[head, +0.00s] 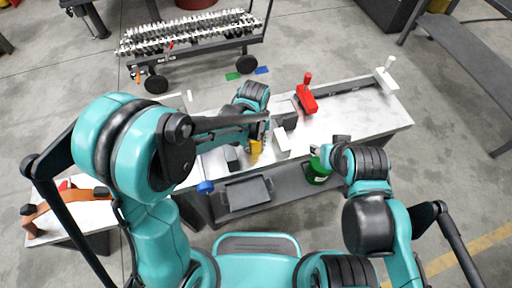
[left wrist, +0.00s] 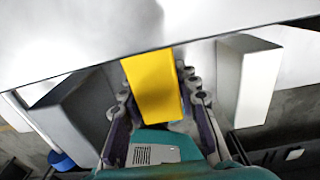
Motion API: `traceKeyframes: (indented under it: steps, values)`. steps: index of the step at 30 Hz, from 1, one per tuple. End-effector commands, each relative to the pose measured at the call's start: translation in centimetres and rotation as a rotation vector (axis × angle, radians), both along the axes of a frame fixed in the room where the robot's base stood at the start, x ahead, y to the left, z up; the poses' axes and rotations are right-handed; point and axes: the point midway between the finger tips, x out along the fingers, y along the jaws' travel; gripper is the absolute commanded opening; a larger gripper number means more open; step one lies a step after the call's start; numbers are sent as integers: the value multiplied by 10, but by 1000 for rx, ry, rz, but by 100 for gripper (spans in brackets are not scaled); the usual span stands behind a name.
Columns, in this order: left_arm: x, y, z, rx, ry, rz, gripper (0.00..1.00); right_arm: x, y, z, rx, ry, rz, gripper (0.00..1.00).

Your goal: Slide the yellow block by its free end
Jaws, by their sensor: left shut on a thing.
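The yellow block (head: 255,148) shows in the head view on the near edge of the grey bench, partly hidden by my left gripper (head: 258,132). In the left wrist view the yellow block (left wrist: 153,85) lies between the two fingers of my left gripper (left wrist: 157,100), which is shut on it. Its far end is by the bench edge line. My right gripper (head: 325,152) is at the bench's near side, above a green container (head: 318,172). Its fingers are too small to tell open from shut.
A white-grey block (head: 281,141) stands just right of the yellow block, and a dark grey block (head: 232,158) to its left. A red clamp-like piece (head: 306,97) and a white one (head: 385,79) stand farther right. A dark tray (head: 248,191) lies on the lower shelf.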

Motion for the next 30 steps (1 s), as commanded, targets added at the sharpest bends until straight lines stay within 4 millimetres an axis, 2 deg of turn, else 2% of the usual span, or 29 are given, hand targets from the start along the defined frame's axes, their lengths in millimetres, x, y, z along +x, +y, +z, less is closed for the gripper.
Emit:
traceKeyframes:
  steps: [15,25,26,27,28,30]
  values:
    - [13,4,0,1,-2,1,3,0,0,-1,0,0,0,40]
    - [14,5,0,1,-2,1,3,0,0,-1,0,0,0,40]
    - [14,5,0,1,-2,1,36,0,0,-1,0,0,0,40]
    - [14,5,0,1,-2,1,46,0,0,-1,0,0,0,40]
    - [14,5,0,1,-2,1,54,0,0,-1,0,0,0,40]
    - [14,5,0,0,-1,1,55,0,0,-1,0,0,0,40]
